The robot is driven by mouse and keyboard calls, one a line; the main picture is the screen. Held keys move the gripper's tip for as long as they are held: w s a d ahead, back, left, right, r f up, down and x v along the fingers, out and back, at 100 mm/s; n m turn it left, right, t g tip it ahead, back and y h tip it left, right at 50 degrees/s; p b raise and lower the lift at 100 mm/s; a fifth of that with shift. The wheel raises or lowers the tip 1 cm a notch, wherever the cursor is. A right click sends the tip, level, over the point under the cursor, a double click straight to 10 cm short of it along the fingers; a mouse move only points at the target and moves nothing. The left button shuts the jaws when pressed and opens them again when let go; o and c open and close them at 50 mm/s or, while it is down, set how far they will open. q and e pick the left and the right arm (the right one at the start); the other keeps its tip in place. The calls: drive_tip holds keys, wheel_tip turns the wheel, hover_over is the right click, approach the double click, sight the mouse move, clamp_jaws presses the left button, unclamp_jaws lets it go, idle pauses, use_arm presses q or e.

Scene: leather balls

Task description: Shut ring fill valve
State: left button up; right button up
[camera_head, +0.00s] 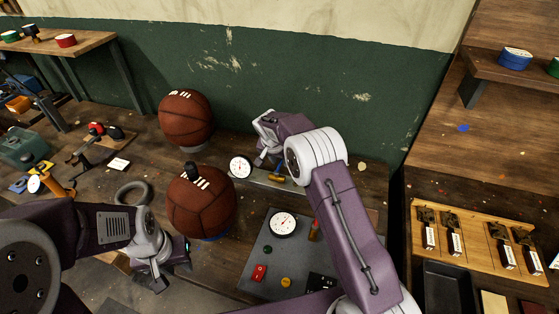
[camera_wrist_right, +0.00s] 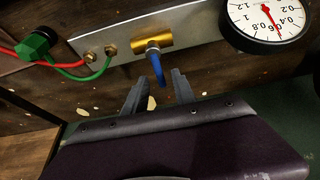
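The brass valve (camera_wrist_right: 153,40) sits on a metal plate, with its blue lever (camera_wrist_right: 159,68) pointing toward my right gripper. My right gripper (camera_wrist_right: 159,77) is open, its fingertips on either side of the lever with visible gaps. In the head view the brass valve (camera_head: 277,179) shows beside a white dial gauge (camera_head: 241,167); my right gripper is mostly hidden behind its own wrist there. The gauge (camera_wrist_right: 268,20) also shows in the wrist view. My left gripper (camera_head: 168,270) appears open and empty, low beside the near ball.
A near leather ball (camera_head: 200,203) and a far ball (camera_head: 186,118) stand left of the valve plate. A grey panel (camera_head: 262,262) with another gauge (camera_head: 282,224) and buttons lies in front. Green and red hoses (camera_wrist_right: 92,73) run left of the valve.

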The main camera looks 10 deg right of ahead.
drive_tip(key=b+v, duration=0.1)
drive_tip(key=v, duration=0.8)
